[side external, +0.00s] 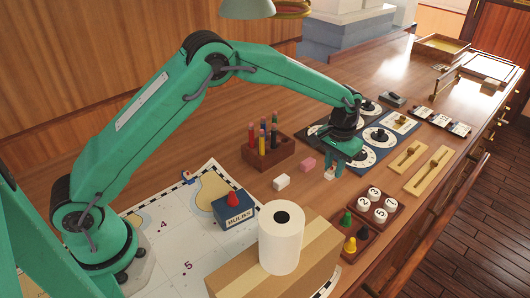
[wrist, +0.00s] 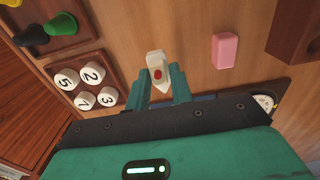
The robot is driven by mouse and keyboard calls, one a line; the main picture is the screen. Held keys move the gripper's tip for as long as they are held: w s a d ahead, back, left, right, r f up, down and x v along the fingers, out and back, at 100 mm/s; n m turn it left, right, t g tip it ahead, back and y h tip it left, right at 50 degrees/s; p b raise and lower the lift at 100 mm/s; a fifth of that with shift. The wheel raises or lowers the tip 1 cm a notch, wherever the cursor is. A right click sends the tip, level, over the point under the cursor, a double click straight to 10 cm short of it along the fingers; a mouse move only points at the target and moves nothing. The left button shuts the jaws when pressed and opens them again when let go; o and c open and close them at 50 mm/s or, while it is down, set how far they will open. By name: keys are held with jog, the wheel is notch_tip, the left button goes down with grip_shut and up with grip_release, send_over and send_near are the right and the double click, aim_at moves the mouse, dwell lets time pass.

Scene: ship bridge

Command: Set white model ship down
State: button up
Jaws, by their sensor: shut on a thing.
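The white model ship (wrist: 155,68) has a pointed bow and a red dot on top. In the wrist view it sits between the two fingers of my gripper (wrist: 161,88), which is shut on it. In the side view my gripper (side external: 335,172) points down over the wooden counter, and a small part of the ship (side external: 329,174) shows at the fingertips. The ship is at or just above the counter; I cannot tell whether it touches.
A pink block (side external: 308,164) and a white block (side external: 281,182) lie left of my gripper. A pen holder (side external: 268,153) stands behind them. A tray of numbered white knobs (side external: 377,205) and a tray of coloured pawns (side external: 354,238) are in front. The dial panel (side external: 343,139) lies close behind.

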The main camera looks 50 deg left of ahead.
aim_at(332, 176)
jog(key=shift+f, duration=2)
jog(key=shift+f, duration=0.1)
jog(key=o, duration=0.9)
jog(key=shift+o, duration=0.2)
notch_tip(332, 176, up, 12)
